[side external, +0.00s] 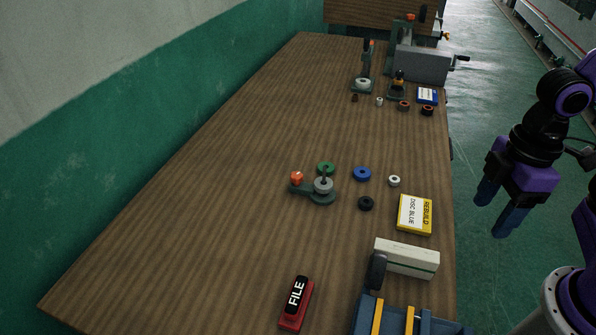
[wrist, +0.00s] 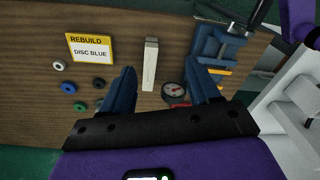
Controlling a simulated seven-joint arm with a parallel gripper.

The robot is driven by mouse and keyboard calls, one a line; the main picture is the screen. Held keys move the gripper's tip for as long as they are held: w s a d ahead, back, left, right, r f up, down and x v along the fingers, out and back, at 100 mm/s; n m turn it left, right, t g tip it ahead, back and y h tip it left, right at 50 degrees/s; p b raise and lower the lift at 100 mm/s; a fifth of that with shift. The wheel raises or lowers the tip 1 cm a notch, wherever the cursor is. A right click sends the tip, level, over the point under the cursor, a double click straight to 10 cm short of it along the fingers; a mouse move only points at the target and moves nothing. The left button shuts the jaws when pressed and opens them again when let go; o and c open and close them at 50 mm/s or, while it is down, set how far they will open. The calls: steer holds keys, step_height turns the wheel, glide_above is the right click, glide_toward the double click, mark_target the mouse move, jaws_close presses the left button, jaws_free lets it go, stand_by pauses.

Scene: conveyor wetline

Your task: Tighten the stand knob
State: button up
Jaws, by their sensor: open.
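In the side view, a small dark-green stand (side external: 321,196) sits mid-table, with a grey disc (side external: 323,185) on its upright post. An orange-red knob (side external: 296,178) is at the left end of its arm. How tight the knob is cannot be seen. My gripper (side external: 496,207) hangs open and empty beyond the table's right edge, apart from the stand. In the wrist view my gripper (wrist: 162,77) shows two blue fingers spread wide with nothing held between them. The knob is not clearly visible in the wrist view.
Green (side external: 326,168), blue (side external: 362,174), white (side external: 394,181) and black (side external: 365,204) rings lie near the stand. A yellow card (side external: 415,215) reads "REBUILD DISC BLUE". A white box (side external: 407,258), blue vise (side external: 440,326) and red FILE block (side external: 296,304) are in front. The left tabletop is clear.

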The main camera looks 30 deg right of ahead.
steer(key=w+a+r+y, duration=0.1)
steer(key=w+a, duration=0.3)
steer(key=w, duration=0.4)
steer(key=w+a+y, duration=0.1)
steer(key=w+a, duration=0.4)
steer(key=w, duration=0.3)
steer(key=n+t+y, duration=0.1)
steer(key=t, duration=0.1)
glide_toward(296, 175)
steer(key=x, duration=0.8)
steer(key=shift+w+f, duration=0.1)
steer(key=shift+f, duration=0.15)
steer(key=c, duration=1)
